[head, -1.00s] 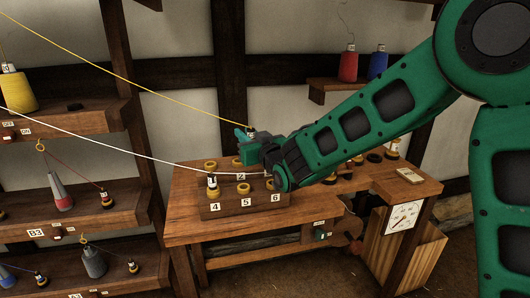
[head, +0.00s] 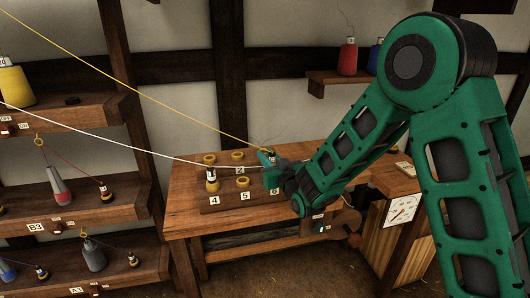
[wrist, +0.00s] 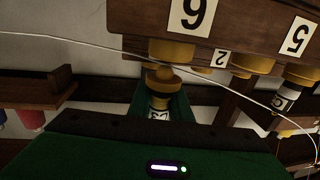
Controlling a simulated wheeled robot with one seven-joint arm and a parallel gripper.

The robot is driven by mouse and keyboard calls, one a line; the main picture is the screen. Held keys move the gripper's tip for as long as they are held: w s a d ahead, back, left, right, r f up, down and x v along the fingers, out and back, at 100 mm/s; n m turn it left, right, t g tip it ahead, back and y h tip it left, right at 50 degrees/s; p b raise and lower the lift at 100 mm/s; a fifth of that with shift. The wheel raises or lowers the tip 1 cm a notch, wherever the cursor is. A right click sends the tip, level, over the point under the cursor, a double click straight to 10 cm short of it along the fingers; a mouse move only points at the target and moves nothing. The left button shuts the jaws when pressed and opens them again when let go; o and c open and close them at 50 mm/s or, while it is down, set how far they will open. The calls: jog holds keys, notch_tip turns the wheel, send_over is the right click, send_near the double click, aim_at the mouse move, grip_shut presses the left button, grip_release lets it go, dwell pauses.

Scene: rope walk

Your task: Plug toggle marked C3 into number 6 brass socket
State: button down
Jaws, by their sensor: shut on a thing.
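The toggle marked C3 (wrist: 158,100) is held in my gripper (wrist: 158,118). Its label shows upside down in the wrist view, and its brass end points at the number 6 brass socket (wrist: 172,52). The two line up closely there; I cannot tell whether they touch. In the head view my gripper (head: 270,160) is shut at the right end of the wooden socket block (head: 228,205), over the number 6 plate (head: 275,191). It hides socket 6 there. A yellow cord (head: 180,100) runs to the held toggle.
A labelled toggle (head: 211,178) stands upright at socket 4. Other brass rings (head: 243,182) on the block show empty. Spool shelves (head: 75,120) stand at the left.

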jog(key=shift+f, duration=0.5)
jog(key=shift+s+f, duration=0.1)
jog(key=shift+f, duration=0.2)
dwell(1.4)
jog(key=shift+r, duration=0.8)
jog(key=shift+f, duration=0.55)
dwell(1.6)
jog(key=shift+r, duration=0.35)
jog(key=shift+f, duration=0.6)
dwell(1.3)
jog(key=c, duration=1.9)
grip_release()
jog(key=shift+s, duration=0.15)
